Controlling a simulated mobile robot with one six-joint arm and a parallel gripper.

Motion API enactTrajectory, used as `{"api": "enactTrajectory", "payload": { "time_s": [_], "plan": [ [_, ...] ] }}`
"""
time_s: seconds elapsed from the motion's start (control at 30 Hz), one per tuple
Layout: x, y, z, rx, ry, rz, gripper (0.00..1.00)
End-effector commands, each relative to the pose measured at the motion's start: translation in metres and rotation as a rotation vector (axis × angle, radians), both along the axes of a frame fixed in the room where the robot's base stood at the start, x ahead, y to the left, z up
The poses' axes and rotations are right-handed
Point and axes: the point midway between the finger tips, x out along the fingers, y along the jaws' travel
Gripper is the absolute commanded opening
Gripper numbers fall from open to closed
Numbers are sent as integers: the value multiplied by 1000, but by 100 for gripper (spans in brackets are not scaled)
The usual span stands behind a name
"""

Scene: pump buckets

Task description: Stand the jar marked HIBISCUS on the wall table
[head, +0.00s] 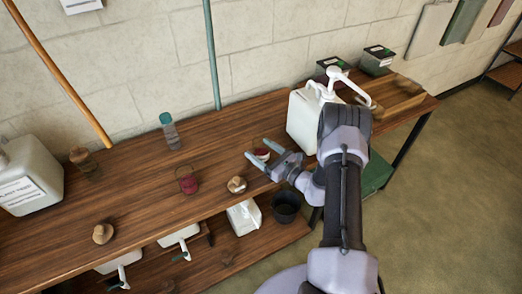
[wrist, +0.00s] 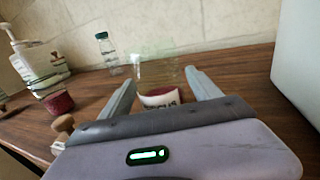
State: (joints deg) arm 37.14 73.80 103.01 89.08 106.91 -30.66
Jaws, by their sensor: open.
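A clear jar (head: 262,154) with dark red contents stands on the long wooden table (head: 135,165) against the wall. In the wrist view the jar (wrist: 158,97) has a white label, of which only end letters like "CUS" show; the rest is hidden by my gripper body. My gripper (head: 259,150) is open, with a finger on each side of the jar. In the wrist view the gripper (wrist: 160,80) fingers frame the jar, with a gap visible at the right finger; I cannot tell if either touches.
Another red jar (head: 187,183) and a cork-topped item (head: 236,184) stand left of my gripper. A white pump jug (head: 302,122) stands close on the right. A teal-capped bottle (head: 170,132) is behind. A dark bucket (head: 286,208) is below the front edge.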

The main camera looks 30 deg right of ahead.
Motion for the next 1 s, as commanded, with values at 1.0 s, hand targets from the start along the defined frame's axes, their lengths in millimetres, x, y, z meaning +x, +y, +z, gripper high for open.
{"api": "enactTrajectory", "payload": {
  "time_s": [1.0],
  "plan": [
    [-120,122,172,-432,-51,742,72]
  ]
}}
